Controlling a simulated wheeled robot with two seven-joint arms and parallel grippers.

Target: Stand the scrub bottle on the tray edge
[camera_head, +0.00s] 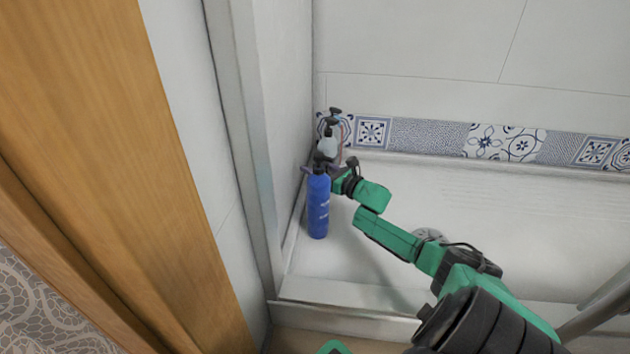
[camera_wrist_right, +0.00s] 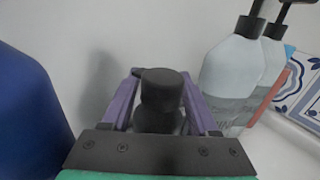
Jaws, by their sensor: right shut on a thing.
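My right gripper (camera_head: 322,168) is at the left wall of the shower, just behind the top of a tall blue bottle (camera_head: 318,210). Its purple fingers are shut on a black-topped thing, which I take to be the scrub bottle (camera_head: 321,158); the black top (camera_wrist_right: 161,90) shows between the fingers in the right wrist view. Its lower body is hidden by the gripper and the blue bottle, so I cannot tell whether it touches the tray edge. The white shower tray (camera_head: 345,250) has a raised rim (camera_head: 480,160) along the back wall. My left gripper is not in view.
Pale pump bottles (camera_wrist_right: 233,75) with black tops stand close together in the back corner, right of the gripper in the wrist view. The blue bottle (camera_wrist_right: 25,115) is close on the left. A drain (camera_head: 430,234) lies in the tray. The back rim's right side is clear.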

